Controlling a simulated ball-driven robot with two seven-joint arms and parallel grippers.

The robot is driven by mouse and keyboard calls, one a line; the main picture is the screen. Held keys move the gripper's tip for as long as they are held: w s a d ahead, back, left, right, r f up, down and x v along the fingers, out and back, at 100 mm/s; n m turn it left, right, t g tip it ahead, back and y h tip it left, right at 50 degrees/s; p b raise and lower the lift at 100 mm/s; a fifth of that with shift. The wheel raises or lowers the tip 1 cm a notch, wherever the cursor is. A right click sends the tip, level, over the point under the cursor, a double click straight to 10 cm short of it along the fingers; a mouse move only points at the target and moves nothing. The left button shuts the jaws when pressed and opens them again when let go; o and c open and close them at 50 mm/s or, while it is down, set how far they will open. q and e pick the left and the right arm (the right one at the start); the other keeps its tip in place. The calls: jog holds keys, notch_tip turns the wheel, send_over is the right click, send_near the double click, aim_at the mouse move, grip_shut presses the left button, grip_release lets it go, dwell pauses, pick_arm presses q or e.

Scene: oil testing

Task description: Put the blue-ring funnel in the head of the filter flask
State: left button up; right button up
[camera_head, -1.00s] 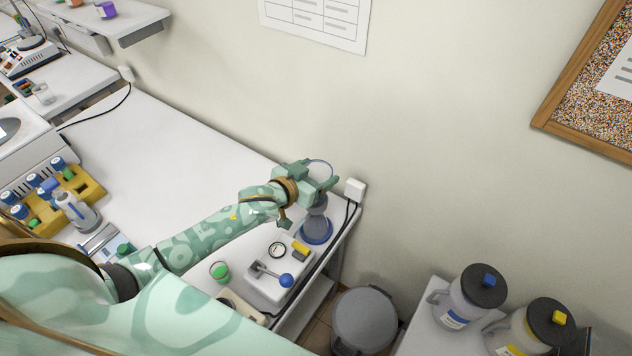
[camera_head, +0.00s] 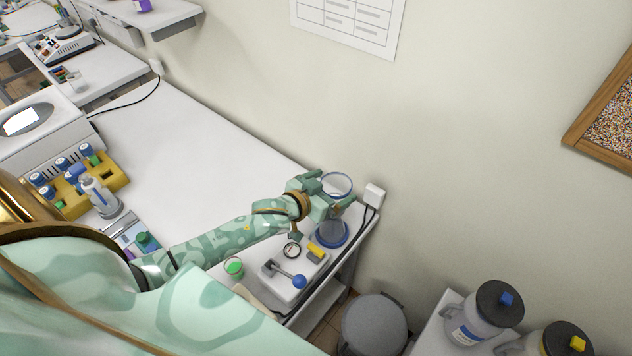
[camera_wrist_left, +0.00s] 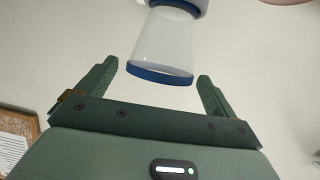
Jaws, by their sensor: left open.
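The clear funnel with a blue ring (camera_head: 337,178) shows above the filter flask in the head view, at the end of the bench. In the left wrist view the funnel (camera_wrist_left: 165,45) is a clear tapering cup, its blue rim nearest my gripper. The filter flask (camera_head: 331,236) stands below on a blue base; its neck is largely hidden by my gripper, so the funnel's seating cannot be seen clearly. My left gripper (camera_head: 331,192) is open, at the funnel's side; in the wrist view its fingers (camera_wrist_left: 156,73) are spread apart on either side of the rim. My right gripper is not in view.
A white pump-like box (camera_head: 284,291) with a gauge and blue-knobbed lever sits beside the flask. A green-topped cup (camera_head: 234,266) is nearby. The wall with a white socket box (camera_head: 374,195) is close behind. The bench middle (camera_head: 185,160) is clear.

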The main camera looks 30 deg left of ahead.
pick_arm(q)
jog(key=v, duration=0.9)
jog(key=shift+s+r, duration=0.15)
jog(key=shift+s, duration=0.2)
jog(key=shift+a, duration=0.1)
